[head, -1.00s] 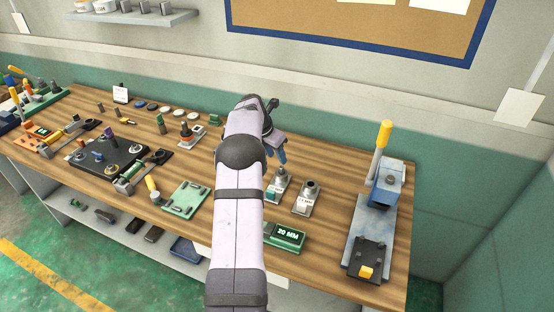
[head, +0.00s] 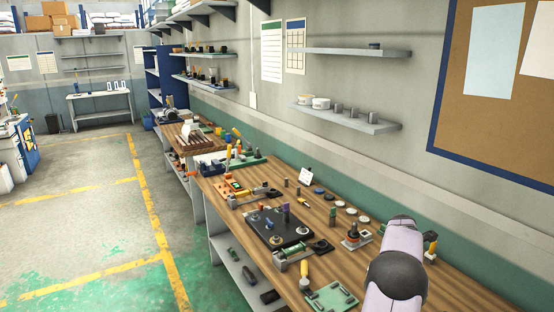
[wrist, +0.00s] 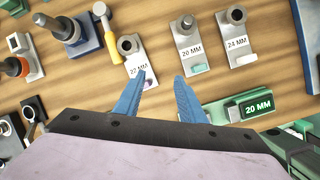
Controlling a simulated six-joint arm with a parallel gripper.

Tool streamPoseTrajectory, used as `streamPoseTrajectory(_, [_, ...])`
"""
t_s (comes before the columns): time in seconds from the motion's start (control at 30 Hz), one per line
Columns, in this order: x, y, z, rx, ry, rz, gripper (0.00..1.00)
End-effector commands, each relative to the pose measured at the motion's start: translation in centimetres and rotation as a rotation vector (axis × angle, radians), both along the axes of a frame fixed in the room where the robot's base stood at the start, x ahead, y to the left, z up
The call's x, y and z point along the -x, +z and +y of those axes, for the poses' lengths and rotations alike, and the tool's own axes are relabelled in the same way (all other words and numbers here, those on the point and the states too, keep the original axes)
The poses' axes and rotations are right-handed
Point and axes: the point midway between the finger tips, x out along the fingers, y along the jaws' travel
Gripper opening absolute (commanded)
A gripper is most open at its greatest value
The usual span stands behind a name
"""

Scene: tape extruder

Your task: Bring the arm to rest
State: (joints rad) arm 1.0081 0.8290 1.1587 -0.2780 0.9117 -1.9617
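My gripper (wrist: 160,75) shows in the wrist view with its two blue fingers apart.
Blocks labelled 20 MM (wrist: 187,28) and 24 MM (wrist: 238,28) lie beyond the fingers. A green display (wrist: 230,108) sits at the right. In the head view, a black plate (head: 272,228) and a green plate (head: 330,298) lie on the bench. Open floor (head: 90,245) is at the left.

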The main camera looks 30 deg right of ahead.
Motion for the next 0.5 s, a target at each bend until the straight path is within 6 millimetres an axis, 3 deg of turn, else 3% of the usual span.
streamPoseTrajectory(0.03, [-2.3,0.6,2.8,-0.012,-0.026,-0.033,0.37])
streamPoseTrajectory(0.1, [-4.8,1.1,6.9,-0.034,-0.088,-0.076,0.37])
streamPoseTrajectory(0.23, [-8.2,1.9,15.2,-0.084,-0.217,-0.151,0.37])
streamPoseTrajectory(0.37, [-9.7,2.3,24.0,-0.141,-0.361,-0.207,0.37])
streamPoseTrajectory(0.5, [-8.8,2.4,33.5,-0.200,-0.528,-0.242,0.37])
